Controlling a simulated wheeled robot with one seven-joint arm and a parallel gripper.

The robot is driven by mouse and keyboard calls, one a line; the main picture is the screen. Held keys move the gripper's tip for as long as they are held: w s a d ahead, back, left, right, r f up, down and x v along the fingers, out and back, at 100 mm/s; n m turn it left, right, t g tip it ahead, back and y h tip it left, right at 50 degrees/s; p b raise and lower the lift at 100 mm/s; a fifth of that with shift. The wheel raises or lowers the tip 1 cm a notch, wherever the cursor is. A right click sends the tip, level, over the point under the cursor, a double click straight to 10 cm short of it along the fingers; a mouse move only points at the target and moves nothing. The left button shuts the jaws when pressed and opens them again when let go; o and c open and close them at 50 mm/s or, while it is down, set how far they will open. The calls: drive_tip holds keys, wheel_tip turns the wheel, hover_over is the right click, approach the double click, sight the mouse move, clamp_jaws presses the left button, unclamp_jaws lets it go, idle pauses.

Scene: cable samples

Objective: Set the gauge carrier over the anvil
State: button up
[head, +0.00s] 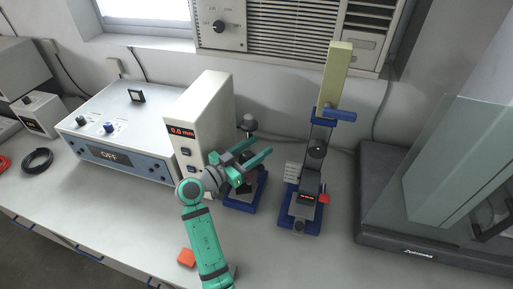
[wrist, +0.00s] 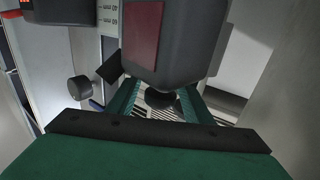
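My gripper (head: 261,149) has green fingers, spread apart, beside the tall white housing with the 0.0 mm readout, over a small blue-based stand (head: 236,207). In the wrist view, my gripper (wrist: 160,103) has one finger on each side of a small black round part (wrist: 160,98). This sits under a large dark grey body with a dark red panel (wrist: 143,35), perhaps the gauge carrier. I cannot tell whether the fingers touch anything. The anvil cannot be made out with certainty; the arm partly hides the stand.
A second blue-based stand (head: 300,218) with a yellow upright block (head: 335,75) stands to the right. A black-based glass enclosure (head: 430,248) is far right. An orange block (head: 186,257) lies near the arm.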

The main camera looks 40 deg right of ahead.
sight(244, 156)
drive_tip(key=shift+a, duration=0.1)
drive_tip(key=a, duration=0.7)
drive_tip(key=s+a, duration=0.1)
drive_tip(key=a, duration=0.2)
drive_tip(key=shift+a, duration=0.35)
